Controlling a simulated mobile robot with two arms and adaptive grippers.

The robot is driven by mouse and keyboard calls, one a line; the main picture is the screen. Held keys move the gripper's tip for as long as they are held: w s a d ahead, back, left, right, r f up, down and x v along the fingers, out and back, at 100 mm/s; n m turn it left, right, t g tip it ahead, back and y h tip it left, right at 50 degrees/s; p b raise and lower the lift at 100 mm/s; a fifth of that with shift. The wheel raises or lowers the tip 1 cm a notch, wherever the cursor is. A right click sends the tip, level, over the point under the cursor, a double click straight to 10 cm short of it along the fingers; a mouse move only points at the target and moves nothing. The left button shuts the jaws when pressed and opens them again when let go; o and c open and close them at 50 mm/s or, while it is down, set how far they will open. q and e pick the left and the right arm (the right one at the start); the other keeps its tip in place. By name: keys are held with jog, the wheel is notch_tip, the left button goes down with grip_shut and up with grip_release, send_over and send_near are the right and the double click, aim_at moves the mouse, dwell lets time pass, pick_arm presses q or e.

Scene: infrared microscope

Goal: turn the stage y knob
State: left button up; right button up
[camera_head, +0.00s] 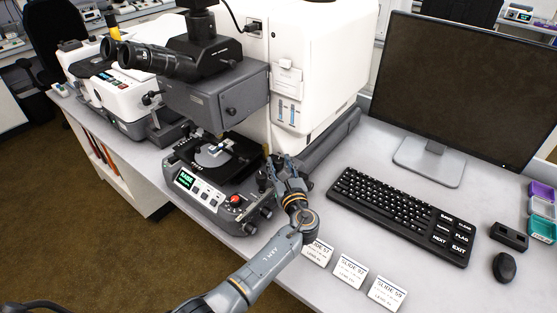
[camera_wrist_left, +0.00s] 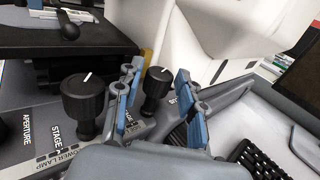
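The microscope (camera_head: 218,98) stands on the bench, with its stage (camera_head: 218,152) above a grey control base. In the left wrist view, one black knob (camera_wrist_left: 84,98) with a white pointer line stands beside a "STAGE" label; its axis letter is not readable. A second black knob (camera_wrist_left: 157,82) stands further right beside a partly hidden label, so I cannot tell which is the y knob. My left gripper (camera_head: 278,165) is at the right side of the base. In the wrist view its blue-padded fingers (camera_wrist_left: 160,70) are spread, with the second knob showing between them and gaps visible. My right gripper is not in view.
A display (camera_head: 186,179) and red button (camera_head: 235,199) are on the base. Slide cards (camera_head: 351,272) lie along the bench's front edge. A keyboard (camera_head: 402,214), monitor (camera_head: 460,85) and mouse (camera_head: 504,267) stand to the right. The white microscope body (camera_head: 315,60) rises behind the gripper.

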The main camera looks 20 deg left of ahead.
pick_arm(q)
jog(key=shift+x, duration=0.8)
grip_shut()
jog(key=shift+f+n+g+y+b, duration=0.1)
jog(key=shift+n+g+y+b, duration=0.3)
jog(key=shift+n+y+b, duration=0.15)
grip_release()
jog(key=shift+s, duration=0.1)
jog(key=v, duration=1.2)
